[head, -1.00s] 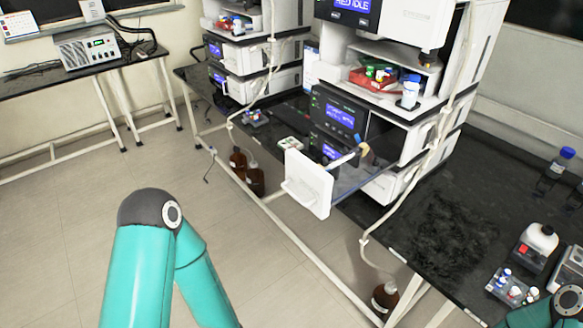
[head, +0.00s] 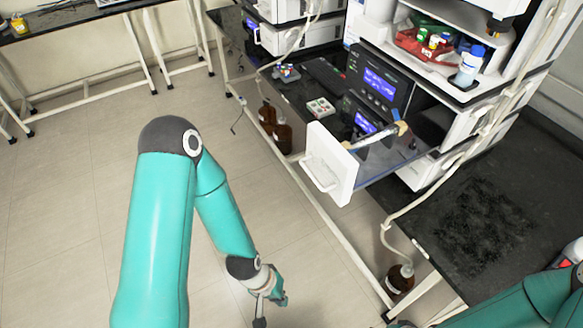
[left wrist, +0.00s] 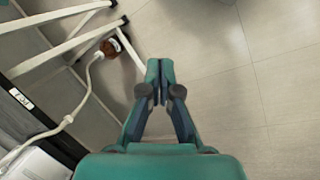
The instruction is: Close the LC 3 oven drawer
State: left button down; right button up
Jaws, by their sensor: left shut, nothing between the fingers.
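The oven drawer (head: 330,165) stands pulled out from the near instrument stack, its white handled front jutting past the bench edge. A column with blue and tan ends (head: 375,136) lies over the open drawer. The LC 3 label cannot be read. My left gripper (left wrist: 160,78) is shut and empty in the left wrist view, over the floor. In the head view my left wrist hangs low, below and left of the drawer front, apart from it. A white piece, possibly the drawer front (left wrist: 38,165), shows at the lower left of the wrist view. My right gripper is not in view.
Brown bottles (head: 282,135) stand on the floor beside the bench frame, and another bottle (head: 400,278) stands at its near end. A pale tube (head: 440,175) hangs past the drawer's right side. The floor left of the drawer is clear.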

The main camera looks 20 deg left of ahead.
pick_arm(q)
jog(key=w+a+r+n+t+h+b, duration=0.25)
jog(key=w+a+r+n+b, duration=0.6)
jog(key=n, duration=0.75)
jog(key=w+a+r+n+t+h+b, duration=0.1)
jog(key=a+r+n+t+h+b, duration=0.3)
jog(key=r, duration=0.7)
jog(key=w+a+r+n+t+y+b, duration=0.1)
jog(key=r+n+t+b, duration=0.3)
jog(key=r, duration=0.6)
jog(key=w+d+f+n+t+p, duration=0.1)
jog(key=w+d+f, duration=0.1)
jog(key=w+d, duration=0.6)
jog(key=w, duration=0.2)
jog(key=shift+w+f+p, duration=0.25)
jog(key=shift+w+p, duration=0.1)
jog(key=shift+a, duration=0.1)
